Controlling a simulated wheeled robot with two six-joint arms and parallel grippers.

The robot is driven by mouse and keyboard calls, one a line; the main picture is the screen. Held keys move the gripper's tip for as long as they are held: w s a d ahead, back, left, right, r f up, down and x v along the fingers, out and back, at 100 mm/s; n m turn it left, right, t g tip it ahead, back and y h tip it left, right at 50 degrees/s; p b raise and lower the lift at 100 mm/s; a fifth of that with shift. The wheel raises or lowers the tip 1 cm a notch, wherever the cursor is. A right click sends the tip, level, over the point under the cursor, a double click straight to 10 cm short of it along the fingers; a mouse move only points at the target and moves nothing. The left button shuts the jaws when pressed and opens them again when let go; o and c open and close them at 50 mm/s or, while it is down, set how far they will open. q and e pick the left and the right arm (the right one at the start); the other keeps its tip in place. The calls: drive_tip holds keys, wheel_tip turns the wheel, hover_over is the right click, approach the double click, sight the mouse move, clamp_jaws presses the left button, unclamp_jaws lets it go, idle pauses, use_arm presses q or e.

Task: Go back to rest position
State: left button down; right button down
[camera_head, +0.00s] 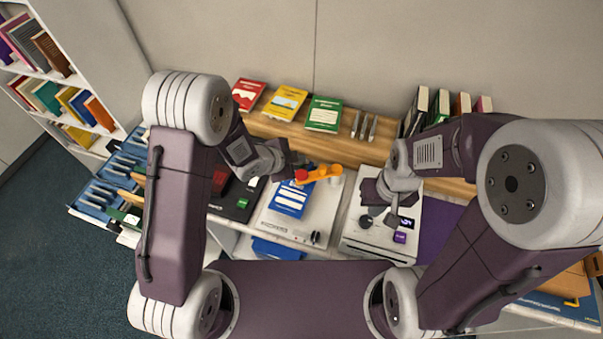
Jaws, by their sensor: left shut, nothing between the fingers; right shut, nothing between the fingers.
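My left gripper (285,168) is shut and empty above the far edge of the worktop, just left of a small orange toy-like piece with a red end (322,172). Whether it touches that piece I cannot tell. My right gripper (391,217) is shut and empty, pointing down over a white device with a dark knob and a small display (372,240). Both arms are raised and bent, and parts of the worktop are hidden behind them.
A blue booklet (291,198) lies on a pale flat device left of the white one. A wooden shelf (283,130) behind holds red, yellow and green books. Upright books (440,105) stand at the back right. Blue trays (108,180) are at the left. Open floor (70,260) lies front left.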

use_arm(q)
drive_tip(key=w+a+r+n+t+y+b, duration=0.25)
drive_tip(key=a+r+n+b, duration=0.35)
drive_tip(key=a, duration=0.5)
drive_tip(key=s+a+f+n+g+y, duration=0.1)
drive_tip(key=s+a+n+g, duration=0.1)
drive_tip(key=s+n, duration=0.2)
drive_tip(key=s+a+f+n+g+y+p, duration=0.1)
drive_tip(key=s+a+f+n+g, duration=0.1)
drive_tip(key=s, duration=0.8)
drive_tip(key=s+a+f+n+g+y, duration=0.1)
drive_tip(key=s+a+n+g, duration=0.1)
drive_tip(key=s+n+g, duration=0.2)
drive_tip(key=s+n, duration=0.1)
drive_tip(key=s, duration=0.2)
drive_tip(key=shift+s+f+n, duration=0.3)
drive_tip(key=shift+f+n, duration=0.1)
drive_tip(key=shift+s+a+y, duration=0.1)
drive_tip(key=shift+s+y, duration=0.05)
drive_tip(key=shift+y, duration=0.1)
